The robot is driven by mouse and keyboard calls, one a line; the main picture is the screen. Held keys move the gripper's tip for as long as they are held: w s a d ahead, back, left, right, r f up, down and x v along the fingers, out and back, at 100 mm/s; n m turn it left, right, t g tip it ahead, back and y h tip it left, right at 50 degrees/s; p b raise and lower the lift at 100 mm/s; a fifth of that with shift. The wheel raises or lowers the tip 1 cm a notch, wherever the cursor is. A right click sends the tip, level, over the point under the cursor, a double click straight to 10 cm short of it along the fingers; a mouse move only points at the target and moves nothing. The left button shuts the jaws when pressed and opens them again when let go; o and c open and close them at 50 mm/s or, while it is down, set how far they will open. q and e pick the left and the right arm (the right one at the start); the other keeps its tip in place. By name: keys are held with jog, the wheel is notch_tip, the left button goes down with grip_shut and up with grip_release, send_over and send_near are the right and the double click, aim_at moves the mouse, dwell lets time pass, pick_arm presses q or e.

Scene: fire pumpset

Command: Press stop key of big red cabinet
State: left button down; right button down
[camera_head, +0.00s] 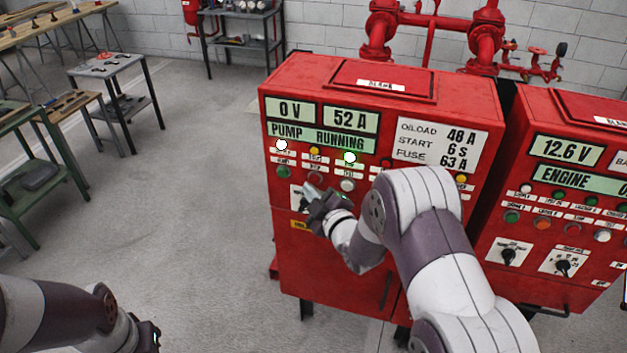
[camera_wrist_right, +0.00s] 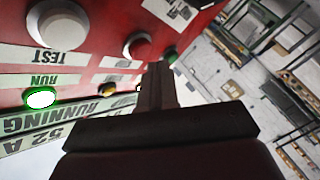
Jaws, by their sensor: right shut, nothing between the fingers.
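The big red cabinet (camera_head: 345,250) stands in the middle of the head view. Its panel has a row of round buttons: a green one (camera_head: 284,172), a red one (camera_head: 315,177) and a white one (camera_head: 347,185). My right gripper (camera_head: 308,188) is shut and empty, its fingertips close to the panel just below the red button. In the right wrist view the shut fingers (camera_wrist_right: 158,72) point at the panel beside the red button (camera_wrist_right: 138,46); contact cannot be told. The white button (camera_wrist_right: 60,22) has a TEST label. My left gripper (camera_head: 150,337) shows only partly at the bottom left.
The cabinet's displays read PUMP RUNNING (camera_head: 320,137), and a green RUN lamp (camera_head: 350,157) is lit. A second red cabinet (camera_head: 540,290) stands close on the right. Workbenches (camera_head: 110,68) stand at the left. The floor between is clear.

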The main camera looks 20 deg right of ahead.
dwell(0.7)
jog(key=shift+w+d+b, duration=0.25)
jog(key=shift+w+b, duration=0.1)
jog(key=shift+w, duration=0.05)
jog(key=shift+w+d+b, duration=0.2)
jog(key=shift+w+b, duration=0.1)
dwell(0.6)
jog(key=shift+s+a, duration=0.1)
dwell(0.3)
jog(key=shift+s+a, duration=0.35)
jog(key=shift+s, duration=0.25)
jog(key=shift+a, duration=0.1)
jog(key=shift+s+a, duration=0.45)
jog(key=shift+s, duration=0.25)
jog(key=shift+s+a, duration=0.4)
jog(key=shift+s, duration=0.25)
jog(key=shift+s+a, duration=0.45)
jog(key=shift+s, duration=0.25)
